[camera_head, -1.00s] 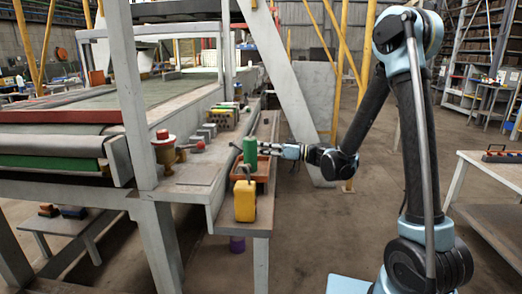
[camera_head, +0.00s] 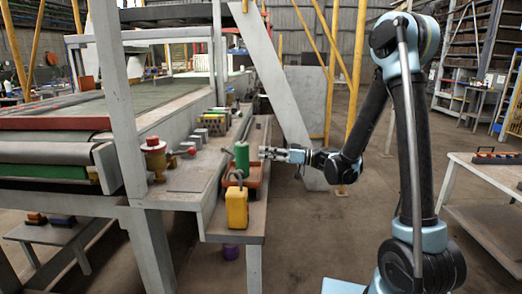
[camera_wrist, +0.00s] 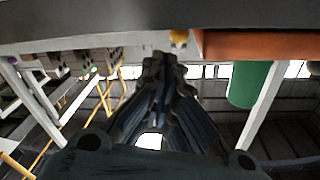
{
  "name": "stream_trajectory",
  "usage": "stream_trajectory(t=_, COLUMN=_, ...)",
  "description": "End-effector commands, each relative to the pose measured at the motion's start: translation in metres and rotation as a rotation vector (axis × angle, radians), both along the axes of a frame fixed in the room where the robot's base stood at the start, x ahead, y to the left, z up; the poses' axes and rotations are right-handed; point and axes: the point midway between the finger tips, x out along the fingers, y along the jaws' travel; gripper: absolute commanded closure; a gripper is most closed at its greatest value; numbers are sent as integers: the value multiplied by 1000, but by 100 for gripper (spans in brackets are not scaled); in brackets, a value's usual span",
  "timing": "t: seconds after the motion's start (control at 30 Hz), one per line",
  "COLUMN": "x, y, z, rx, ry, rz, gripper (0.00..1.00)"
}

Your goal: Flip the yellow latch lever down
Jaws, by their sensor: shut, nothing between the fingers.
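My gripper (camera_head: 264,153) is shut and empty, held level just right of the green cylinder (camera_head: 241,158) at the bench's right edge. In the wrist view its closed fingers (camera_wrist: 165,62) point towards a small yellow piece (camera_wrist: 179,38) under the bench-like surface; the fingertips appear close to it, but contact cannot be told. I cannot tell whether this piece is the latch lever. No yellow lever is clear in the head view, where the cylinder and gripper may hide it. The green cylinder (camera_wrist: 249,84) also shows right of the fingers in the wrist view.
A yellow can-like object (camera_head: 237,208) stands at the bench's near end, before an orange-red tray (camera_head: 257,183). A red-topped valve-like fitting (camera_head: 154,158) and a row of blocks (camera_head: 213,124) lie farther left. Open floor (camera_head: 320,225) lies right of the bench.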

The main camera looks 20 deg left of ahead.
Motion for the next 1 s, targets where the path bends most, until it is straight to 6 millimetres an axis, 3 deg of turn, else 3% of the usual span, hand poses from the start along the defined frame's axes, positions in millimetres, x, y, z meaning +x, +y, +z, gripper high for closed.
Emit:
stream_trajectory(t=0.2, x=3, y=-23, z=-25, rx=0, ry=0, rz=-3, gripper=100)
stream_trajectory(t=0.4, x=4, y=-34, z=-38, rx=0, ry=0, rz=-1, gripper=100)
stream_trajectory(t=1.0, x=3, y=-41, z=-39, rx=-26, ry=8, rz=-6, gripper=100)
